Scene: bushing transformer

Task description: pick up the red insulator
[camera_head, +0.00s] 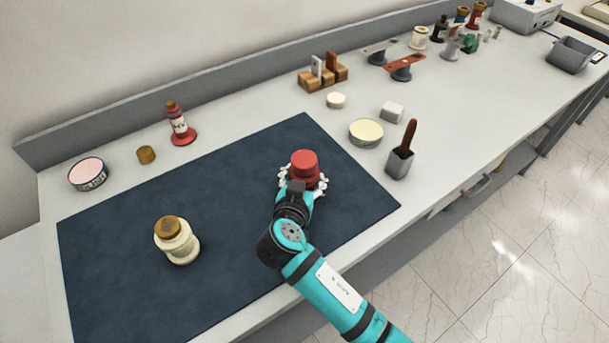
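A red stepped round piece (304,163), which looks like the red insulator, is over the right part of the dark blue mat (120,285). My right gripper (303,183) is at it, with pale fingers on both sides of its lower part. The gripper and wrist hide its near side and base, so I cannot tell whether the fingers press on it or whether it rests on the mat. A second red insulator (180,126), with a brass cap and a white label, stands upright behind the mat at the left. My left gripper is not in view.
A cream insulator (177,244) with a brass top stands on the mat's left part. A round tin (88,173) and brass cap (146,155) are behind it. A cream-topped tin (366,132) and grey holder (399,163) stand right of the mat. The mat's middle is clear.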

